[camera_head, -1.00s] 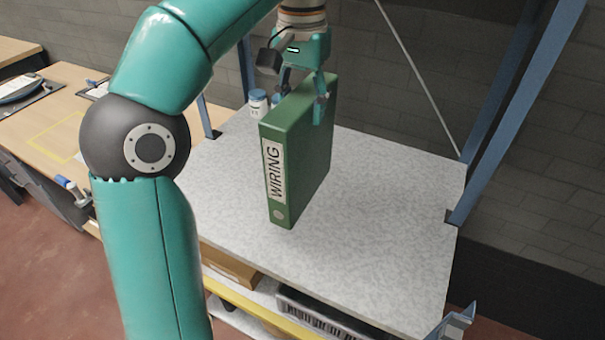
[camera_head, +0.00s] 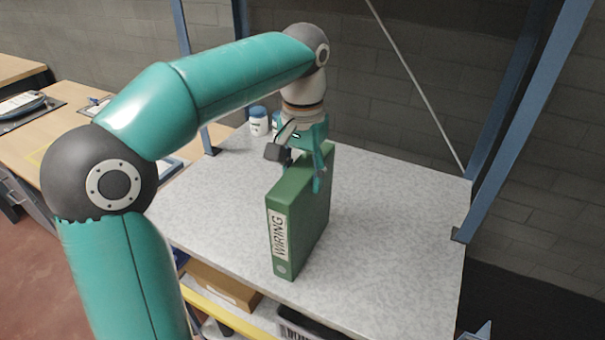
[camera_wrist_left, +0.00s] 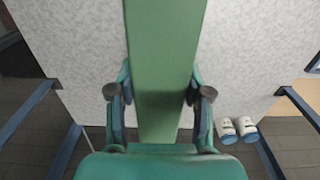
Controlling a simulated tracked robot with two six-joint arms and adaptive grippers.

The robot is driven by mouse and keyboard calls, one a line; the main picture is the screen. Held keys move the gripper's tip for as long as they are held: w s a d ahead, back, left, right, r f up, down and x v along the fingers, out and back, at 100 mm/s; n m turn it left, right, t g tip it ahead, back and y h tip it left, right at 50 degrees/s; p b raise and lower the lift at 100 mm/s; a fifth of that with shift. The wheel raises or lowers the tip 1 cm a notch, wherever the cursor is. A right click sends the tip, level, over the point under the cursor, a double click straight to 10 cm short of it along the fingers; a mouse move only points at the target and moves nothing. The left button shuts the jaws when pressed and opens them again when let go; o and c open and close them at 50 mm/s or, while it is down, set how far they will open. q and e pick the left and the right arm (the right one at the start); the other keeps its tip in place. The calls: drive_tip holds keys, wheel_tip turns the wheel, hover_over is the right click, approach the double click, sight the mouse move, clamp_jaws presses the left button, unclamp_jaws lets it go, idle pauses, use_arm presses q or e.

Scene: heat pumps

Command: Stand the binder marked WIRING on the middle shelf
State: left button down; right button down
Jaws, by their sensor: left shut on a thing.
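The green binder (camera_head: 301,218) with the white WIRING label (camera_head: 280,236) is upright over the grey speckled shelf (camera_head: 390,230). Its labelled spine faces me. Its bottom edge looks at or very close to the shelf surface; I cannot tell whether it touches. My left gripper (camera_head: 302,172) is shut on the top of the binder, one finger on each side. In the left wrist view the binder's top (camera_wrist_left: 165,75) runs between the two fingers (camera_wrist_left: 158,100). My right gripper is not in view.
Two white jars with blue lids (camera_head: 258,121) stand behind the binder at the shelf's back left. Blue posts (camera_head: 520,120) rise at the right. A cardboard box (camera_head: 225,285) lies on a lower level. The shelf to the right is clear.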

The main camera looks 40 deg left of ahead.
use_arm(q)
drive_tip(key=shift+c, duration=2.4)
unclamp_jaws()
wheel_tip(320, 180, up, 12)
drive_tip(key=p, duration=0.3)
